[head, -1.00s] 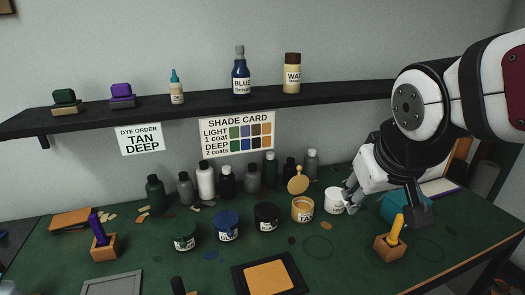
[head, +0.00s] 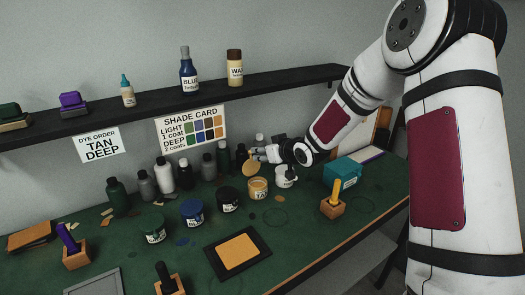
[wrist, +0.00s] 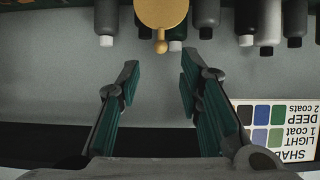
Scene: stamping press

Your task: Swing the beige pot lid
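The beige pot lid (head: 251,167) is a tan disc with a small knob. It stands tilted up behind the open tan pot (head: 258,188), seemingly hinged to it. In the wrist view the lid (wrist: 160,12) is at the top centre, its knob pointing toward my gripper. My gripper (wrist: 158,75) is open and empty, its two green-padded fingers apart, with the knob just beyond and between the tips. In the head view my gripper (head: 258,152) is at the lid's upper edge; contact cannot be told there.
A white pot (head: 285,178) sits under my wrist, right of the tan pot. Dark bottles (head: 223,158) stand close behind the lid. Black (head: 229,200) and blue (head: 192,212) pots are to the left. A shelf (head: 150,106) runs above. A teal box (head: 342,172) is at right.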

